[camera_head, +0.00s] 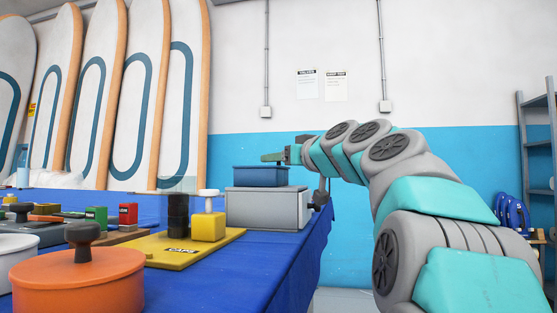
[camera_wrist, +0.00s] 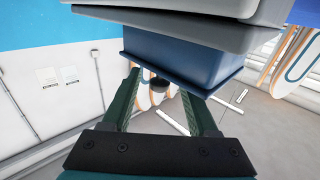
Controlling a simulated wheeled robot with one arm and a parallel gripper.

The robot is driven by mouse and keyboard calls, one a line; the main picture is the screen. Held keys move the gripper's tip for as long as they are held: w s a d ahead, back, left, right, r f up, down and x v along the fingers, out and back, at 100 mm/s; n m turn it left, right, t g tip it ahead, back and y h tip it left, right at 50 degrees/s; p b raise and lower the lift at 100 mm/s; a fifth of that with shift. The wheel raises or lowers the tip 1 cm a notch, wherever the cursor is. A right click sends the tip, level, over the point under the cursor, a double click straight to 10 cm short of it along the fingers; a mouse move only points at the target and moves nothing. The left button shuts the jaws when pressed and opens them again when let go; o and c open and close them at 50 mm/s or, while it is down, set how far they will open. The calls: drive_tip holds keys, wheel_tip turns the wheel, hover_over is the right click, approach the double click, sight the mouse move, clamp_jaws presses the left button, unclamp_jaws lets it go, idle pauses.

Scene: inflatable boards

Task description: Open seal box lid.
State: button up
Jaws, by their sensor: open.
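A grey box (camera_head: 262,208) stands at the right end of the blue table, with a smaller blue box-shaped piece (camera_head: 260,177) on top. I cannot tell which of these is the seal box lid. My gripper (camera_head: 270,157) is just above the blue piece, reaching in from the right. In the wrist view, which looks upside down, the blue piece (camera_wrist: 178,62) and grey box (camera_wrist: 190,25) fill the top. A dark round knob (camera_wrist: 158,82) shows by the blue piece, between the spread fingers of my gripper (camera_wrist: 160,92). The fingers hold nothing; contact with the knob cannot be told.
The blue-covered table (camera_head: 235,260) ends just right of the grey box. A yellow tray (camera_head: 175,255), a yellow block (camera_head: 208,227) and an orange round pot (camera_head: 78,282) with a dark knob stand to the left. Tall boards (camera_head: 125,100) lean behind; a shelf stands at right.

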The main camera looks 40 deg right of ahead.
drive_tip(key=shift+w, duration=0.35)
drive_tip(key=shift+c, duration=0.3)
clamp_jaws()
idle(1.0)
